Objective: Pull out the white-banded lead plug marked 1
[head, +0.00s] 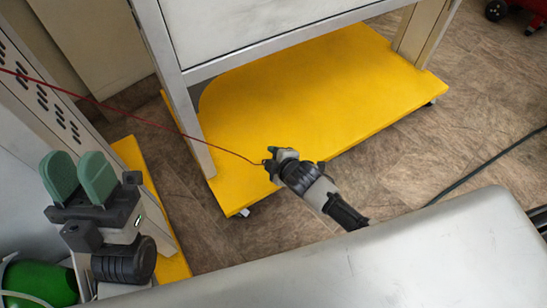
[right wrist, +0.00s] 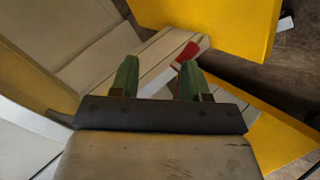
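A thin red lead (head: 130,110) runs from the left edge of the head view down to the tip of my right gripper (head: 268,160), where its end is hidden or too small to tell. My left gripper (head: 78,170) is open and empty at the lower left.
A cart with a yellow base (head: 290,95) stands at the top middle. A grey panel with slots (head: 45,95) is at the left, and a green cylinder (head: 38,285) at the lower left. A dark cable (head: 485,168) lies on the floor at the right.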

